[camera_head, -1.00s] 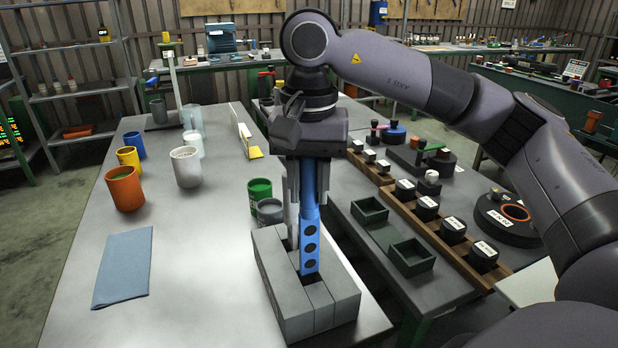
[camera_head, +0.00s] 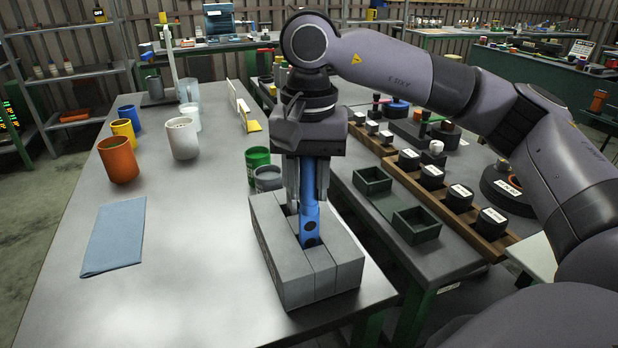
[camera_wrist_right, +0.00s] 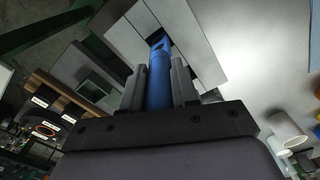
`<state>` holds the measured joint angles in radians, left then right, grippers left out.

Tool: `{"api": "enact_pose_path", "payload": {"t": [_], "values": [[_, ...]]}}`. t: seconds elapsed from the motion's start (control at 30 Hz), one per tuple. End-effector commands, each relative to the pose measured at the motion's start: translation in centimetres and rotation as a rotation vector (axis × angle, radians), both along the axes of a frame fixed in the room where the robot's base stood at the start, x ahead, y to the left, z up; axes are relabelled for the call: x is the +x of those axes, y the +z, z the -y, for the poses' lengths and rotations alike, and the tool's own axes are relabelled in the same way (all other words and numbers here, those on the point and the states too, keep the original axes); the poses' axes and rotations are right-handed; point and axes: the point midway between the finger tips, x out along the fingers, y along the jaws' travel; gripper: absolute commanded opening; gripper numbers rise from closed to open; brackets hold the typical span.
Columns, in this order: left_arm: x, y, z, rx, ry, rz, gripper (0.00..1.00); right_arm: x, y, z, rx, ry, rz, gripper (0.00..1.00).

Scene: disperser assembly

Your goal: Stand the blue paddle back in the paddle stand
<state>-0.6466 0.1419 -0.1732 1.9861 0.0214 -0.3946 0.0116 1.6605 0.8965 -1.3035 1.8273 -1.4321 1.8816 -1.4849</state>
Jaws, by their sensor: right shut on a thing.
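The blue paddle (camera_head: 310,222) is upright, its lower end down inside a slot of the grey paddle stand (camera_head: 325,280). Two dark holes show on the part above the slot; the bottom end is hidden. My right gripper (camera_head: 308,195) points down and is shut on the paddle's upper part, just above the stand. In the right wrist view the paddle (camera_wrist_right: 159,80) sits between both fingers, with the stand (camera_wrist_right: 200,45) beyond it. Another slot, with a grey piece beside the finger, shows behind the paddle. My left gripper is not in view.
A green cup (camera_head: 257,160) and a grey cup (camera_head: 268,178) stand just behind the stand. An orange cup (camera_head: 118,160), a white cup (camera_head: 182,138) and a blue cloth (camera_head: 115,237) are to the left. Dark trays (camera_head: 415,225) lie to the right. The table's front left is clear.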

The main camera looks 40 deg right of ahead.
Motion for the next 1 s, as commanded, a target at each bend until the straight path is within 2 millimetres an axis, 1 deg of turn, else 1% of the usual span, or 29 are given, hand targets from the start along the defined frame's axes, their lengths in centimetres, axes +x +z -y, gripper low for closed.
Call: {"api": "enact_pose_path", "payload": {"t": [0.07,0.1,0.17,0.2,0.43,0.53,0.67,0.83,0.9,1.0], "values": [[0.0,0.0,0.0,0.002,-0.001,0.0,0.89,0.0,0.0,0.0,0.0,0.0,0.0,0.05],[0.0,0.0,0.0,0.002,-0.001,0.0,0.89,0.0,0.1,0.0,0.0,0.0,0.0,0.35],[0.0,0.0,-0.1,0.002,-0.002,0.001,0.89,0.0,0.1,0.0,0.0,0.0,0.0,0.55],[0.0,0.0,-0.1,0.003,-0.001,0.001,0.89,0.0,0.0,0.0,0.0,0.0,0.0,0.59],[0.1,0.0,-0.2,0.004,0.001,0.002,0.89,0.0,0.0,0.0,0.0,0.0,0.0,0.59],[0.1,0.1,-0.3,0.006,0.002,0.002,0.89,0.0,0.5,0.0,0.0,0.0,0.001,0.59],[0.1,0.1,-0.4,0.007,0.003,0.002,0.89,0.1,2.3,0.0,0.0,-0.001,0.003,0.59],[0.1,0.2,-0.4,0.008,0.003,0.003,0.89,0.0,5.2,-0.1,0.001,0.0,0.003,0.59],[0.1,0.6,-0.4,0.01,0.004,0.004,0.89,0.0,6.2,0.0,0.0,-0.001,0.003,0.59],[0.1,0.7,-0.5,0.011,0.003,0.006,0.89,0.0,7.0,0.0,0.0,0.0,0.001,0.59]]}}
